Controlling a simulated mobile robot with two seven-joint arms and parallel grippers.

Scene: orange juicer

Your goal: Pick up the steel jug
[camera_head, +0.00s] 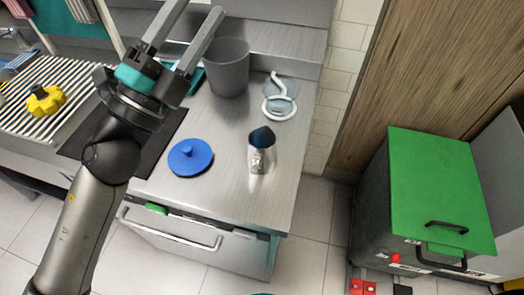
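The steel jug (262,159) stands upright on the metal counter, near its right front part. Its opening looks dark, and a small spout or handle shows on its near side. My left gripper (196,10) is open and empty, with its two grey fingers apart and pointing up the picture. It is up and to the left of the jug in the picture, apart from it. Its height above the counter is hard to tell. My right gripper is not in view; only a small teal sliver shows at the bottom edge.
A blue lid (190,158) with a knob lies left of the jug. A grey bin (227,68) and a white ring-shaped item (279,107) stand behind. A yellow knob-like part (45,101) sits on a slatted rack at left. A green-lidded box (435,190) stands right.

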